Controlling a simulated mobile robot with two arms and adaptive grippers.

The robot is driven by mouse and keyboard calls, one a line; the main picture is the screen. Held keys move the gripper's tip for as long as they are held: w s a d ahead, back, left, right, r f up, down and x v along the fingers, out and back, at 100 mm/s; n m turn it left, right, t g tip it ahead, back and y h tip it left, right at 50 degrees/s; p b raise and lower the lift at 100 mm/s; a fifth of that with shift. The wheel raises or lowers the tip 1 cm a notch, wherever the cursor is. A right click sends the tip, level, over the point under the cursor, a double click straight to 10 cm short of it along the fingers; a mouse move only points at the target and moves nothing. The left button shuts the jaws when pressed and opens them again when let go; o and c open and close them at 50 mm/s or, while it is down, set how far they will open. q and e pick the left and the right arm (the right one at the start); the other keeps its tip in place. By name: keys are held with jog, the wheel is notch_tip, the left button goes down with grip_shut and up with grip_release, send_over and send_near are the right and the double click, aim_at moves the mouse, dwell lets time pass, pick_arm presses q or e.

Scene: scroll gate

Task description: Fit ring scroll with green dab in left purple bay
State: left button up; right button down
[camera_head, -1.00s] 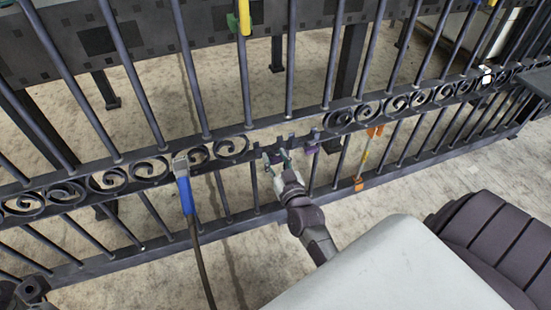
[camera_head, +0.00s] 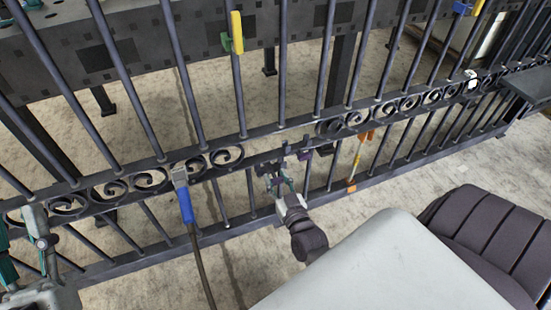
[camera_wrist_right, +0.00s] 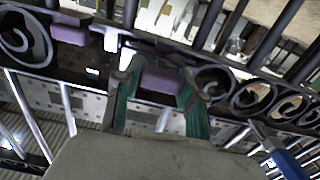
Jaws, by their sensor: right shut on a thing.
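My right gripper (camera_head: 279,184) is at the gap in the fence's middle scroll row, just below and left of purple bay parts (camera_head: 304,154). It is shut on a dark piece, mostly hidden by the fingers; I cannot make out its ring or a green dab. In the right wrist view, the teal fingers (camera_wrist_right: 158,100) stand either side of a purple block (camera_wrist_right: 160,81), seemingly the left bay, and a second purple block (camera_wrist_right: 70,35) sits farther left. My left gripper (camera_head: 40,240) is at the lower left edge, partly cut off; its jaws are unclear.
Fixed scrolls (camera_head: 225,156) line the rail on both sides of the gap. A blue-handled tool (camera_head: 184,198) hangs left of the right gripper. An orange-ended tool (camera_head: 357,162) hangs to its right. A yellow clip (camera_head: 236,30) sits on an upper bar. Upright bars block passage through the fence.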

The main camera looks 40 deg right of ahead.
jog(key=c, duration=0.6)
grip_release()
jog(key=shift+c, duration=0.2)
jog(key=v, duration=1.2)
